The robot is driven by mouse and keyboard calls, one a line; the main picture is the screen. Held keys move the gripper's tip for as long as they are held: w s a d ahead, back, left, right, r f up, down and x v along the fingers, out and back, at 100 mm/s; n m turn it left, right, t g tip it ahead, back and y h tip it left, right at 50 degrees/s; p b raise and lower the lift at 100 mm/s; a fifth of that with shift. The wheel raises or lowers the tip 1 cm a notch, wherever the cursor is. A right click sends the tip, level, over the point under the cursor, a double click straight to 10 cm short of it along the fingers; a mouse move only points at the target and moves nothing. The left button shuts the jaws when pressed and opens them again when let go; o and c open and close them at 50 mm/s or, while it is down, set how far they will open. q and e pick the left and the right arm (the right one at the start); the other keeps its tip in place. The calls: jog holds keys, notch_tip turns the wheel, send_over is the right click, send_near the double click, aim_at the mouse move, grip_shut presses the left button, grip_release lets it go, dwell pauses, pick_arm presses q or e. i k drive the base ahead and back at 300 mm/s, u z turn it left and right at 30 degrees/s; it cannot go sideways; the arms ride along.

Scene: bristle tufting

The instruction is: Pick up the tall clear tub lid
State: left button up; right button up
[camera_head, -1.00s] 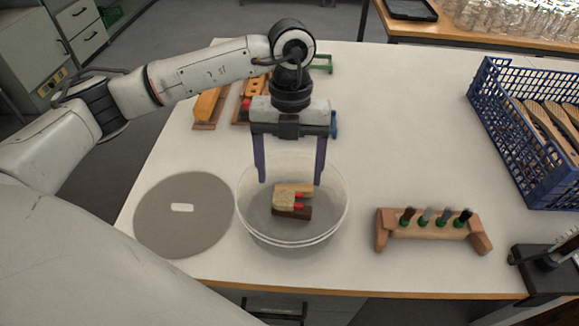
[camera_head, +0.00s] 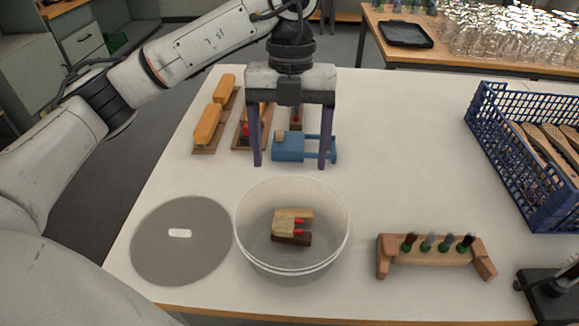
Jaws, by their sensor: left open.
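The lid is a flat, round grey disc (camera_head: 160,258) with a small white handle or label (camera_head: 180,233) on it. It lies on the table at the left, beside the clear tub (camera_head: 337,222). The round, open tub holds a wooden block with red parts (camera_head: 291,228). My left gripper (camera_head: 291,165) is open and empty, fingers pointing down, above the table behind the tub and away from the lid. My right gripper is not in view.
Behind my left gripper are a blue device (camera_head: 290,148) and wooden blocks with orange tops (camera_head: 208,125). A wooden rack with several dark-topped tools (camera_head: 435,258) stands right of the tub. A blue crate (camera_head: 545,200) is at the far right. The back middle table is clear.

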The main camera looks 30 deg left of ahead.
aim_at(182, 240)
jog(key=k, duration=1)
